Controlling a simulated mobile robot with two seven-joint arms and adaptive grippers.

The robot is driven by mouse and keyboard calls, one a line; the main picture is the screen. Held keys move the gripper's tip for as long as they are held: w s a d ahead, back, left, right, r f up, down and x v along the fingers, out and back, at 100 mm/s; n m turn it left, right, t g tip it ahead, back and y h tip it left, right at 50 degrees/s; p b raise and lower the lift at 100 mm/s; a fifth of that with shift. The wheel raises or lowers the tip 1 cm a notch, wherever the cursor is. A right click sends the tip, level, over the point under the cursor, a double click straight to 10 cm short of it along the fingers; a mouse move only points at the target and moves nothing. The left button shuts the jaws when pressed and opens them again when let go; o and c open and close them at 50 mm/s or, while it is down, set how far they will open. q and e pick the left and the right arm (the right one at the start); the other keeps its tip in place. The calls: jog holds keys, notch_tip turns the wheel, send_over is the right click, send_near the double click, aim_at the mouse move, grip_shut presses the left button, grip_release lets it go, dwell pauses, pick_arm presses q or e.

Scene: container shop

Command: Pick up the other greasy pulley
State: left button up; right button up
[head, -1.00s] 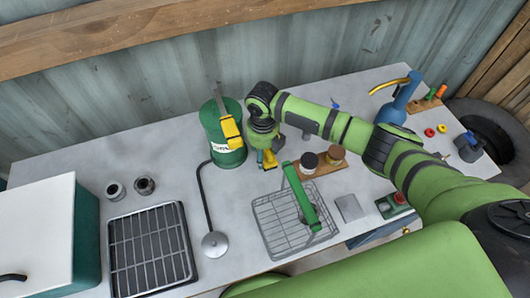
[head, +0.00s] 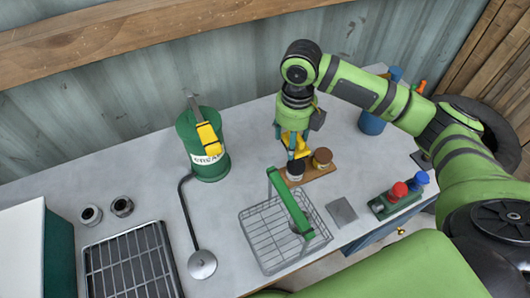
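Two small grey metal round parts with dark centres, which look like the pulleys, stand side by side on the bench at left: one (head: 91,215) nearer the edge, the other (head: 122,206) just right of it. My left gripper is out of view.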

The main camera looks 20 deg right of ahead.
jog(key=s+a, duration=0.2)
jog(key=s, duration=0.5)
jog(key=w+a+f, duration=0.2)
jog(key=w+a+f+p, duration=0.1)
jog(key=w+a+f, duration=0.1)
jog(key=w+a, duration=0.1)
jog(key=w+a+f, duration=0.2)
jog(key=shift+w+a+f+p, duration=0.2)
jog(key=shift+w+p, duration=0.1)
jog(key=shift+w, duration=0.1)
notch_tip(320, 180, down, 3)
jog(key=shift+p, duration=0.55)
jog(key=shift+f, duration=0.6)
